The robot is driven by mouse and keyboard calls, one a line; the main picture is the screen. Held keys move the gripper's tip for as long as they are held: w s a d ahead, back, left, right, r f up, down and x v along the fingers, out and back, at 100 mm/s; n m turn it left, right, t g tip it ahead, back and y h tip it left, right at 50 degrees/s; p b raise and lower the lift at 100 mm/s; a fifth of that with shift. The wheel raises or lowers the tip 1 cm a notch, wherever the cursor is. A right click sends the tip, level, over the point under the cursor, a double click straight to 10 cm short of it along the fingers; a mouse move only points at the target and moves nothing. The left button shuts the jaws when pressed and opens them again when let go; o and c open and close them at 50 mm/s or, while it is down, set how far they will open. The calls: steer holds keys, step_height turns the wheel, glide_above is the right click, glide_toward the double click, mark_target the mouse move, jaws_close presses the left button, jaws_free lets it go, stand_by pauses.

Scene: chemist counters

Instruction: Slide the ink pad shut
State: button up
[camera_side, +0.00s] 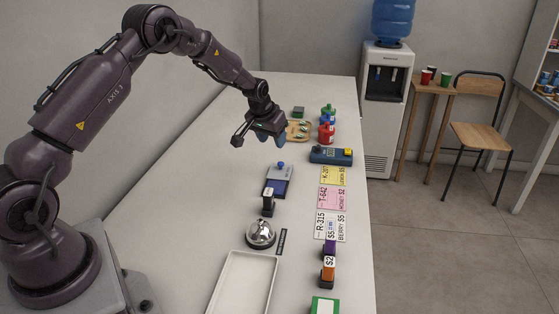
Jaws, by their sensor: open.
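The ink pad (278,186) lies on the counter near the middle of the picture. It has a dark blue pad surface showing at its near end and a grey sliding lid (280,172) with a blue knob (281,164) over its far part. My gripper (262,139) is open and empty, in the air above and beyond the pad, with its fingers pointing down. It touches nothing that I can see.
A black stamp (268,202) stands close in front of the pad, with a silver bell (260,234) and a white tray (243,285) nearer. Several printed cards (331,197) and a blue device (331,155) lie to the right. The counter (195,190) left of the pad is clear.

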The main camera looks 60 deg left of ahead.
mark_target(281, 163)
steer(key=x, duration=1)
steer(key=shift+f, duration=0.15)
jaws_close()
